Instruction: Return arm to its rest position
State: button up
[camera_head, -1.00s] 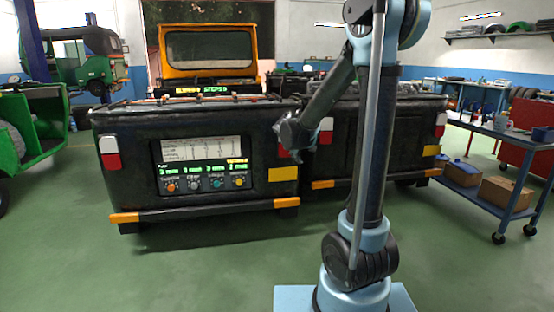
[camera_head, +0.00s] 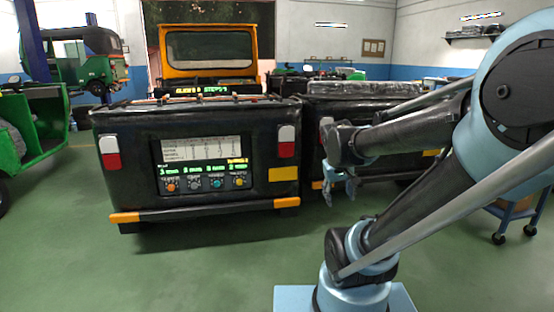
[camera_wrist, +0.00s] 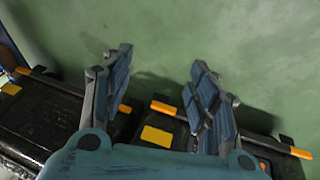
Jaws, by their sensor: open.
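My gripper (camera_head: 340,186) hangs at the end of my folded arm, to the right of the left black vehicle's rear panel in the head view. Its blue fingers point down, and it looks empty. In the wrist view, the two fingers of my gripper (camera_wrist: 160,75) stand well apart, with only green floor between their tips. My arm bends from the right edge of the head view toward the middle. The black panel (camera_head: 130,190) carries a lit display with several knobs (camera_head: 205,183).
A second black vehicle (camera_head: 315,125) stands behind my gripper, partly hidden by my arm. A green vehicle (camera_head: 45,125) stands at the left. A wheeled cart (camera_head: 515,213) is at the right, mostly hidden. Green floor (camera_head: 190,275) in front is clear.

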jog(key=s+a+f+m+g+y, duration=0.1)
jog(key=s+f, duration=0.4)
jog(key=s, duration=0.6)
jog(key=shift+s+a+f+m+g+y, duration=0.15)
jog(key=shift+s+a+m+g+y, duration=0.15)
jog(key=shift+a+y, duration=0.2)
jog(key=shift+w+f, duration=0.2)
jog(key=shift+w, duration=0.3)
